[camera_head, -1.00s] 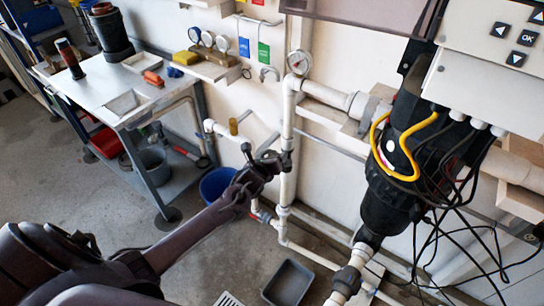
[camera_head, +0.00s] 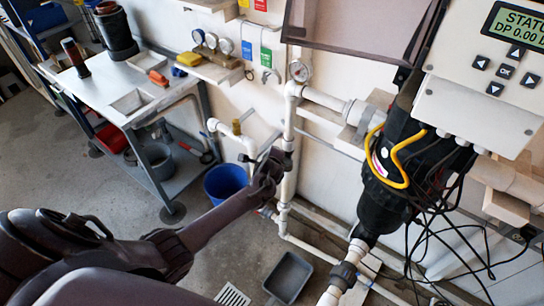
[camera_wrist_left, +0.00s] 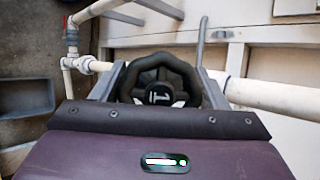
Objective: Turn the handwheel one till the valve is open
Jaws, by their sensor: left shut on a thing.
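The handwheel (camera_wrist_left: 160,62) is a black, lobed wheel with a pale mark on its hub, seen face-on in the left wrist view. My left gripper (camera_wrist_left: 160,88) has one finger on each side of it and is shut on its rim. In the head view my left gripper (camera_head: 268,168) is at the white vertical pipe (camera_head: 287,130), below the pressure gauge (camera_head: 300,70). There the wheel is mostly hidden by the dark gripper. I cannot tell how far the valve is open. My right gripper is not in view.
A black reactor housing (camera_head: 383,208) with loose cables stands right of the pipe, under a control box (camera_head: 465,110). A blue bucket (camera_head: 226,184) is behind my left arm. A grey tray (camera_head: 288,277) lies on the floor. A workbench (camera_head: 135,105) stands at left.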

